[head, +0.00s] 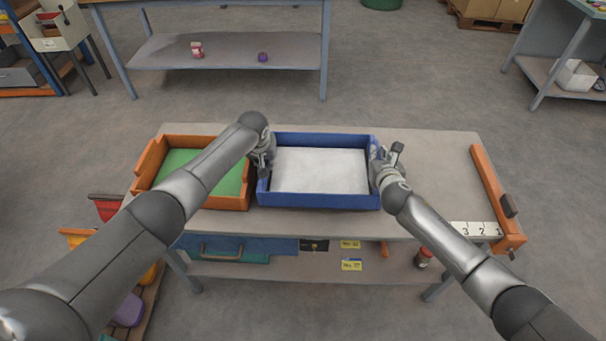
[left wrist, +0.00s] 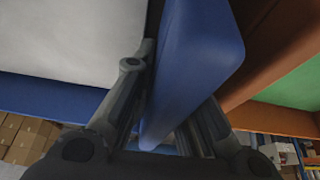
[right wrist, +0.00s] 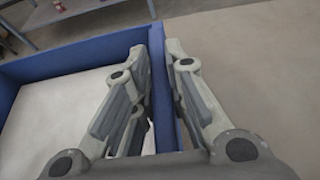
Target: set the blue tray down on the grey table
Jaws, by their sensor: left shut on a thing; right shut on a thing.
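The blue tray (head: 320,200) has a pale white inside and is over the middle of the grey table (head: 435,160), looking level. From the head view I cannot tell whether its underside touches the tabletop. My left gripper (head: 264,160) is shut on its left wall, which also shows between the fingers in the left wrist view (left wrist: 195,60). My right gripper (head: 379,166) is shut on its right wall; the right wrist view shows that wall (right wrist: 158,50) between the fingers. The fingertips are partly hidden in the head view.
An orange tray (head: 225,203) with a green inside stands close to the blue tray's left. An orange bar (head: 489,185) with a dark block lies along the table's right end, near a white number strip (head: 473,229). The tabletop between blue tray and bar is clear.

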